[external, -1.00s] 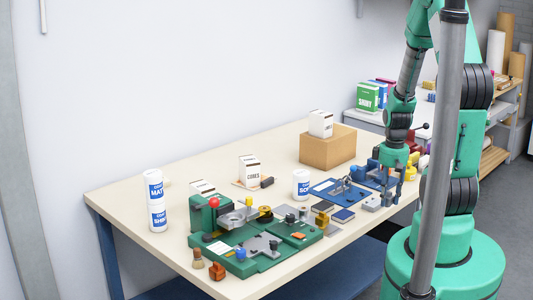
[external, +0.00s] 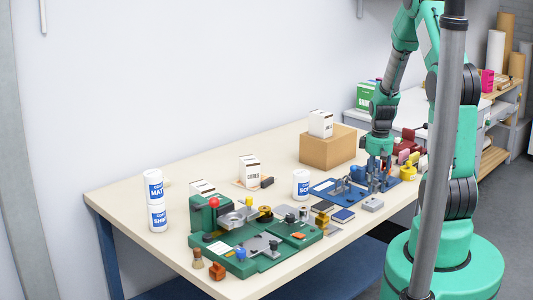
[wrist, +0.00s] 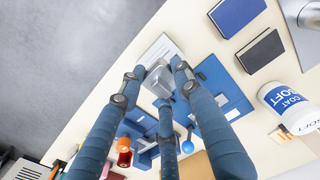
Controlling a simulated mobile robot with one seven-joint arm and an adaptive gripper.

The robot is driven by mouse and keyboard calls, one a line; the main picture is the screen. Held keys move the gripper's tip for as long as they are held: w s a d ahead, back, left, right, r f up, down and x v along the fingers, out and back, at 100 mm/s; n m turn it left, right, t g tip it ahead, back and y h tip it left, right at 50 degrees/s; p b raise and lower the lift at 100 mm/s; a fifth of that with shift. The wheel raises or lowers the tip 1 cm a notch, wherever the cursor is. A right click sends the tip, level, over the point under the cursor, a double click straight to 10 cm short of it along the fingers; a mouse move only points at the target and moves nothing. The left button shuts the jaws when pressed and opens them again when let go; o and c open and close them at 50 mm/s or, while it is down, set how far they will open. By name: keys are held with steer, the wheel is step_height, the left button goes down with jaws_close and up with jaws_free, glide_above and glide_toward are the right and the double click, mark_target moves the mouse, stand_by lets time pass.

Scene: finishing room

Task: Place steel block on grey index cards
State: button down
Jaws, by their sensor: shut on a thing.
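My gripper (wrist: 158,76) has blue fingers and is shut on a small grey steel block (wrist: 160,84) in the wrist view. The fingers hide part of the block. The light grey index cards (wrist: 160,48) lie as a flat stack just beyond the block, which overlaps their near end in that view. In the external view my gripper (external: 378,177) is over the far right part of the table, behind the grey cards (external: 372,204). The block is too small to make out there, and its height above the table cannot be told.
A blue board (wrist: 222,90) with fittings lies beside the gripper. A cardboard box (external: 327,149) stands behind. A green fixture (external: 255,243) fills the table's front.

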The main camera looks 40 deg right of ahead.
mark_target(375, 192)
steer(key=shift+f+b, duration=0.4)
steer(key=shift+f, duration=1.35)
steer(key=shift+f, duration=0.15)
steer(key=c, duration=1.3)
jaws_free()
steer(key=shift+o, duration=0.2)
step_height(375, 192, up, 12)
steer(key=shift+s+r+p, duration=0.15)
steer(key=shift+p, duration=0.95)
